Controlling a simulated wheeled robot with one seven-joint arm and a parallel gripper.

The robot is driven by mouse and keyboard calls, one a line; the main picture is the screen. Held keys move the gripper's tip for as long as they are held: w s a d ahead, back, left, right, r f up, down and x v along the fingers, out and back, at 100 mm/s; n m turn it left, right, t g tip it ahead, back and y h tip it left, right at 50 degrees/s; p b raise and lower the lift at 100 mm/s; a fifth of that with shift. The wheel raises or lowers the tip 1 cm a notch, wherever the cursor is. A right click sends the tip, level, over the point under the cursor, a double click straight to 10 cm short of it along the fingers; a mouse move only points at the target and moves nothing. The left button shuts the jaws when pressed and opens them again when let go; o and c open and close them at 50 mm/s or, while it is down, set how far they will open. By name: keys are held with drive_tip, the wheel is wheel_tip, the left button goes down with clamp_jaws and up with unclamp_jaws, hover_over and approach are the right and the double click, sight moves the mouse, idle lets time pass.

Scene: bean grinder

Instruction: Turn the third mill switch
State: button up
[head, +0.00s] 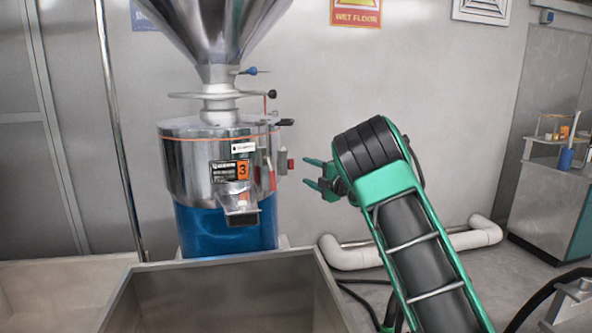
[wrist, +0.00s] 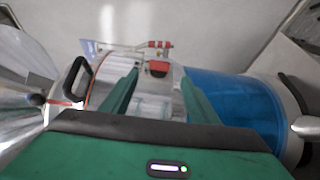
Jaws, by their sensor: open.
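The mill marked with an orange 3 (head: 183,170) stands left of centre in the head view, with a steel drum and a blue base (head: 225,228). A small red and grey switch part (head: 290,164) sticks out from its right side. My gripper (head: 307,173) is open and empty just right of it, its two green fingers pointing left, with a small gap visible. In the wrist view, the fingers (wrist: 160,77) are spread, and a red block (wrist: 158,67) shows between their tips. Whether they touch it cannot be told.
A steel hopper (head: 218,30) sits above the drum. A spout (head: 240,207) hangs at its front, over a metal bin (head: 215,270). A black handle (wrist: 77,78) shows at the left in the wrist view. A white pipe (head: 350,257) runs along the floor behind my arm.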

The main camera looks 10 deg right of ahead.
sight(293, 165)
drive_tip(key=x, duration=0.9)
drive_tip(key=shift+w, duration=0.25)
drive_tip(key=shift+c, duration=0.3)
